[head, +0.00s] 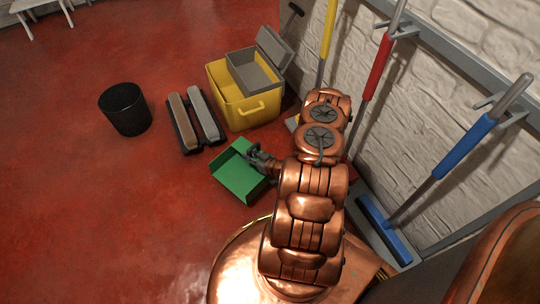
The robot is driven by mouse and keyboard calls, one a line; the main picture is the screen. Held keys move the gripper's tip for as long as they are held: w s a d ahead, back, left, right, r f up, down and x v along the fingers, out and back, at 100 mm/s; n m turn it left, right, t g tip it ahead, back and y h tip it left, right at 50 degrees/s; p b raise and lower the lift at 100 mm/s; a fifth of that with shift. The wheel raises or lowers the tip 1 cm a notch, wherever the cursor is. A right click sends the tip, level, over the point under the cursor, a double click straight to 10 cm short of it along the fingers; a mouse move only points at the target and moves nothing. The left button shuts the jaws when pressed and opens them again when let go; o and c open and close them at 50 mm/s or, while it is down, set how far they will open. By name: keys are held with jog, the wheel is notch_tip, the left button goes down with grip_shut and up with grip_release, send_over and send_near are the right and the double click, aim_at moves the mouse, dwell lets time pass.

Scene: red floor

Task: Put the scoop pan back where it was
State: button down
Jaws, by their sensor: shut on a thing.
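The scoop pan is a green, open-fronted pan (238,174) near the middle of the head view. My gripper (259,157) is at the pan's upper right edge and is shut on it. The pan's open side faces left and down in the picture. I cannot tell whether the pan rests on the floor or hangs just above it. My copper arm hides part of the wall and floor to the right of the pan.
A yellow bin (232,110) with a grey tray and lid stands beyond the pan. Two long pads (194,120) lie left of it, and a black bucket (125,109) is further left. Blue (466,148), red (378,68) and yellow handles lean by the white wall. Red floor is clear at left.

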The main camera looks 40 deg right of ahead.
jog(key=d+f+b, duration=0.2)
jog(key=d+b, duration=0.1)
jog(key=d, duration=0.4)
jog(key=d+f+b, duration=0.2)
jog(key=d+b, duration=0.2)
jog(key=d, duration=0.4)
jog(key=shift+w+d+f, duration=0.25)
jog(key=shift+w+f, duration=0.1)
jog(key=shift+f, duration=0.05)
jog(key=shift+f, duration=0.1)
jog(key=c, duration=1.1)
grip_release()
